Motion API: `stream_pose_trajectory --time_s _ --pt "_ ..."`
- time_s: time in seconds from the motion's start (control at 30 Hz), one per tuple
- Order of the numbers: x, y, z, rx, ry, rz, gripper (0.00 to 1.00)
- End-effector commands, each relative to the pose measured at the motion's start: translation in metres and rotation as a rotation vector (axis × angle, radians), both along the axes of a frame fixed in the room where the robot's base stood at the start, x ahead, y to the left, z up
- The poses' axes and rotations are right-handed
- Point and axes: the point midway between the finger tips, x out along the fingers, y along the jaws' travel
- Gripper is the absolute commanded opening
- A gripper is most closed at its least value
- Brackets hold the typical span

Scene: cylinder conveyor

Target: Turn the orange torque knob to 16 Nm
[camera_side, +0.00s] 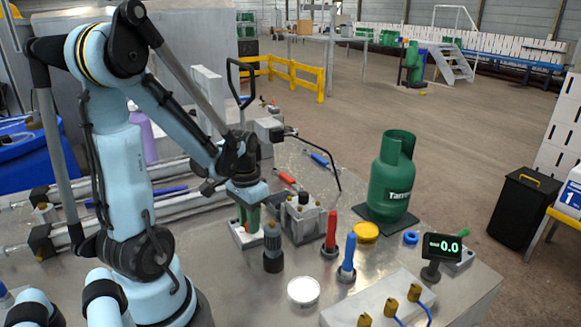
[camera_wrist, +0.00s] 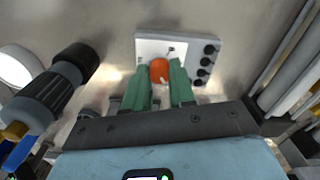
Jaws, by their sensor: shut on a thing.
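The orange torque knob (camera_wrist: 159,70) sits on a white panel (camera_wrist: 204,45) in the wrist view. My gripper (camera_wrist: 160,77) has its two green fingers on either side of the knob, shut on it. A small pale mark shows on the knob's lower part; the setting cannot be read. In the side view my gripper (camera_side: 249,217) points down onto the white panel (camera_side: 240,240), and its fingers hide the knob. A small black display (camera_side: 442,247) at the right of the bench reads 0.0 in green.
A dark grey cylinder (camera_side: 273,247) stands close in front of the panel, and a metal fixture (camera_side: 303,217) stands to its right. Red (camera_side: 331,232) and blue (camera_side: 348,258) handles stand upright farther right. A green gas bottle (camera_side: 391,180) stands behind them.

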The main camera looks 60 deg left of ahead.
Motion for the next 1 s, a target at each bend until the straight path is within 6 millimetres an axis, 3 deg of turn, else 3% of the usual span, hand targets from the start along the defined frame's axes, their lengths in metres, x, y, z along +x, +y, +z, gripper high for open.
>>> stream_pose_trajectory --time_s 0.57,0.6,0.73,1.0 --pt "-0.0001 -0.0001 0.0002 -0.001 0.001 -0.030 0.00" --pt "-0.0001 -0.0001 0.0002 -0.001 0.001 -0.029 0.31" --pt "-0.0001 -0.0001 0.0001 0.000 0.001 -0.029 0.50" --pt "0.0000 0.0000 0.0003 0.000 0.000 -0.028 0.50"
